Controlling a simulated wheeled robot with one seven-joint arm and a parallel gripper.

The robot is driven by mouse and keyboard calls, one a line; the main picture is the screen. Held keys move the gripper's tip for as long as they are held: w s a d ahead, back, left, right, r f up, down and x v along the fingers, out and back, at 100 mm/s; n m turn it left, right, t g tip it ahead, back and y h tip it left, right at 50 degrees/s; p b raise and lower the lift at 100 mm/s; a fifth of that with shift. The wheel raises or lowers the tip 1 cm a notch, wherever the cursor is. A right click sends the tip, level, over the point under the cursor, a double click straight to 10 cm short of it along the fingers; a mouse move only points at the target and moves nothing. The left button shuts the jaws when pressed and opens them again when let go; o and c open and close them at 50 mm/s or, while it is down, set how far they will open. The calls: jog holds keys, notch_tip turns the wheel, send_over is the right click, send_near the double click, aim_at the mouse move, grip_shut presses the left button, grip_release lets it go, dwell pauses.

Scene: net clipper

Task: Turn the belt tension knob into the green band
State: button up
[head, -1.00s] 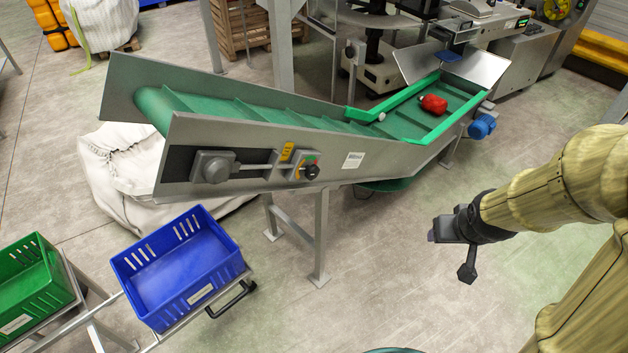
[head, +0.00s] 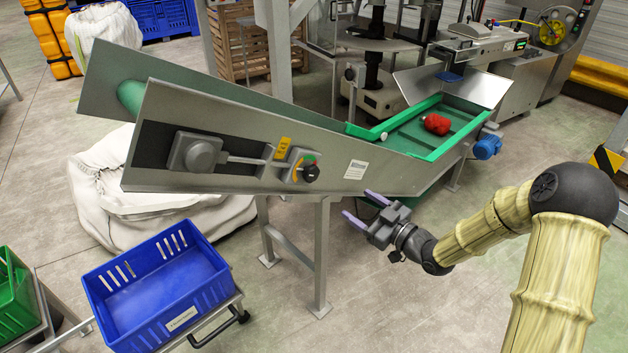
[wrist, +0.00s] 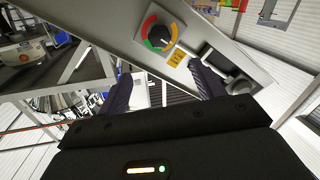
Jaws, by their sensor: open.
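The belt tension knob (head: 311,172) is a small black dial on a grey box on the side panel of the conveyor (head: 230,140). A coloured arc of green, orange and red surrounds it. The exact pointer direction is too small to tell. My gripper (head: 360,206) is open and empty, below and to the right of the knob, apart from it. Its two dark fingers (wrist: 160,90) show in the wrist view.
A tensioner rod and round cap (head: 200,155) sit left of the knob. A yellow label (head: 284,148) is beside it. A conveyor leg (head: 320,255) stands below. A blue crate (head: 160,285) is at lower left. A red bag (head: 437,124) lies on the belt.

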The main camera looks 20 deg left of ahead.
aim_at(314, 175)
jog(key=p+x, duration=0.3)
jog(key=x, duration=1.4)
jog(key=shift+w+a, duration=0.15)
jog(key=shift+a, duration=0.05)
jog(key=c, duration=1)
